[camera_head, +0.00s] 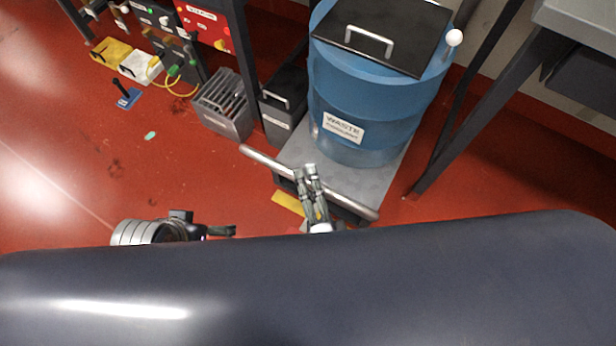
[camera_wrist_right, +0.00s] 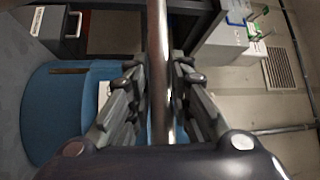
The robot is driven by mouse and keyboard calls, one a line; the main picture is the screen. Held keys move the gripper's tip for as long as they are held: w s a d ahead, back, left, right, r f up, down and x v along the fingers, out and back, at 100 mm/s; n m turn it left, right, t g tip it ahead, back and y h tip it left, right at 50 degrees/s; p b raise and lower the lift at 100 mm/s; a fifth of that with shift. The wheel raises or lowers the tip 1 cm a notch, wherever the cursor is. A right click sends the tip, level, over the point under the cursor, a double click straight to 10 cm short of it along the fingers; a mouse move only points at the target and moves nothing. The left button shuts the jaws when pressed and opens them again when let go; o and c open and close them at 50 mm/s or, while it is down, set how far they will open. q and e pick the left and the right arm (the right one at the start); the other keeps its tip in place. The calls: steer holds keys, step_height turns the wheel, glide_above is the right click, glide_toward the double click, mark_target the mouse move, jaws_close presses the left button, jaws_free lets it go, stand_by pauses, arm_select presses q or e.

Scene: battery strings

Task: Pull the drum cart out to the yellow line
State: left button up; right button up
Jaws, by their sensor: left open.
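The drum cart is a grey platform (camera_head: 299,153) carrying a blue waste drum (camera_head: 335,95) with a black lid. Its metal handle bar (camera_head: 262,161) runs along the near side. My right gripper (camera_head: 307,170) is at the middle of this bar, one finger on each side, and looks shut on it. In the right wrist view the bar (camera_wrist_right: 160,60) passes between the fingers (camera_wrist_right: 160,80). My left gripper (camera_head: 222,231) is open and empty, low and left of the cart. A short yellow strip (camera_head: 288,203) shows by the cart's near edge; whether it is the floor line is unclear.
A grey slatted bin (camera_head: 224,105) and a dark bin (camera_head: 284,105) stand close left of the cart. A dark table leg (camera_head: 470,120) is close on its right. Red floor (camera_head: 90,160) is open at left; my body hides the near floor.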

steer(key=shift+o, duration=1.1)
steer(key=v, duration=1.2)
